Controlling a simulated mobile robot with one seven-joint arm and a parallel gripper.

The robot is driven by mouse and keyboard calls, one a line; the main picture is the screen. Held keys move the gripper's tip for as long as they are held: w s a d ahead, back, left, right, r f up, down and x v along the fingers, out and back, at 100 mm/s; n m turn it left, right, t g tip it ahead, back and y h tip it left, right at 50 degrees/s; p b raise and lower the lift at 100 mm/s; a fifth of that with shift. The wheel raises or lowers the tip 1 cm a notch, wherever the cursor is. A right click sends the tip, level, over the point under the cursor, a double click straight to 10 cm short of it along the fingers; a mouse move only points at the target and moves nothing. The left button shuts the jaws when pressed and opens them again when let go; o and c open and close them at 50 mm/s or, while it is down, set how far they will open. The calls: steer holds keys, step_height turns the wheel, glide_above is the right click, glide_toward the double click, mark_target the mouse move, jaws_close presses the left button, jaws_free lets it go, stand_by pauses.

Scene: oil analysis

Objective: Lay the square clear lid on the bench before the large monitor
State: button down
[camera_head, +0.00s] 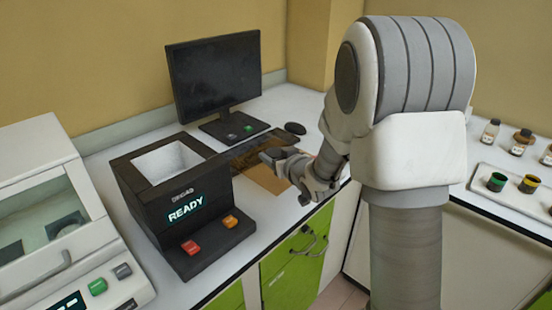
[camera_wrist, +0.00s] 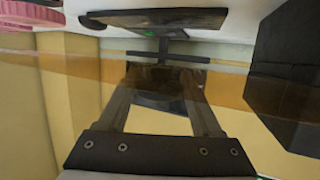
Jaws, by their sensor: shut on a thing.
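The square clear lid (camera_head: 268,179) looks like a thin amber-tinted plate in the head view, over the bench in front of the large monitor (camera_head: 214,72). Part of the dark keyboard (camera_head: 240,152) shows through or beside it. My gripper (camera_head: 272,157) is at the lid, shut on it. In the wrist view, the lid (camera_wrist: 60,68) spans the frame as a translucent amber band. My gripper (camera_wrist: 160,85) has its two fingers against it there. I cannot tell whether the lid touches the bench.
A black device (camera_head: 180,190) with a READY display stands left of the lid; its dark side shows close by in the wrist view (camera_wrist: 290,75). A mouse (camera_head: 295,128) lies at the right. A white instrument (camera_head: 60,230) is far left.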

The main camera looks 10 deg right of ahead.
steer(key=shift+f, duration=0.1)
steer(key=shift+f+b, duration=0.35)
steer(key=shift+b, duration=0.05)
steer(key=shift+f+b, duration=0.3)
steer(key=shift+b, duration=0.05)
steer(key=shift+c, duration=0.3)
jaws_free()
